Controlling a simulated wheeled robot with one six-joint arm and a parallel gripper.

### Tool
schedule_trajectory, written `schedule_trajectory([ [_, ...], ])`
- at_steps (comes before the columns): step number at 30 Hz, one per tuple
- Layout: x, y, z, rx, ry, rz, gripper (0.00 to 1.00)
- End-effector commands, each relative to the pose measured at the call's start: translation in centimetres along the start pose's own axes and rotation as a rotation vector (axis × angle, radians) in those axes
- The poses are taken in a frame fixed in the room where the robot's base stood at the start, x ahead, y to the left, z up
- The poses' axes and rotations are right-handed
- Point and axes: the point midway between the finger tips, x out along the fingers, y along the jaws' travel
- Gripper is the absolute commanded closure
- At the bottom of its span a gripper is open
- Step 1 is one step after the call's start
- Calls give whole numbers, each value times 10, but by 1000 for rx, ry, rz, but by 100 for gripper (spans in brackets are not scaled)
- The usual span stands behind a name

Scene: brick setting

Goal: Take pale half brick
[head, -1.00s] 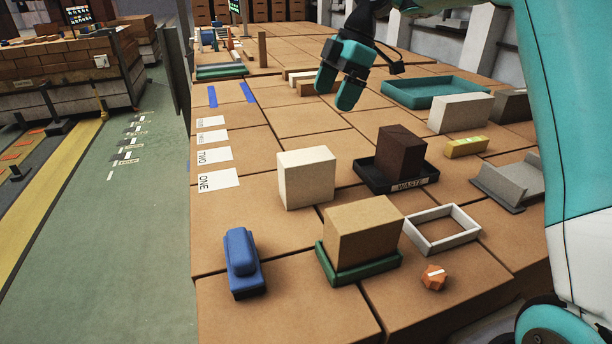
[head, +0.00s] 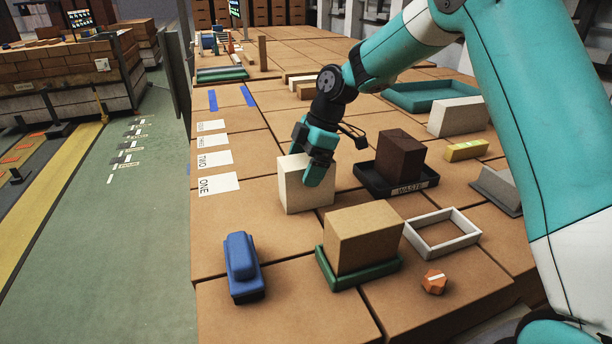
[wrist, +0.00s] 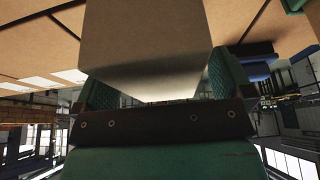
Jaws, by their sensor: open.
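The pale half brick (head: 300,193) is a cream block standing upright on the brown table top (head: 230,262), right of the card marked ONE. My gripper (head: 310,157) is over it from above, with the near finger in front of the brick's upper right part. In the wrist view the pale half brick (wrist: 150,35) fills the space between the two green fingers of my gripper (wrist: 163,80). The jaws are open, one finger on each side. The head view hides the far finger's contact, so touching cannot be told.
A dark brick (head: 400,155) sits in the black WASTE tray (head: 366,180) close to the right. A tan block (head: 362,238) on a green tray (head: 340,280) stands in front. A blue tool (head: 241,265) lies front left. Number cards (head: 218,184) lie left.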

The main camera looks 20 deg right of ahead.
Motion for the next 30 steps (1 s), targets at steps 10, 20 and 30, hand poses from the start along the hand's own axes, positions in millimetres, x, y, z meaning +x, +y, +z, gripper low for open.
schedule_trajectory([
  [10, 11, 0, 1, 1, -1, 1, 2],
  [20, 13, 0, 2, 1, -1, 1, 2],
  [30, 15, 0, 2, 1, -1, 1, 2],
])
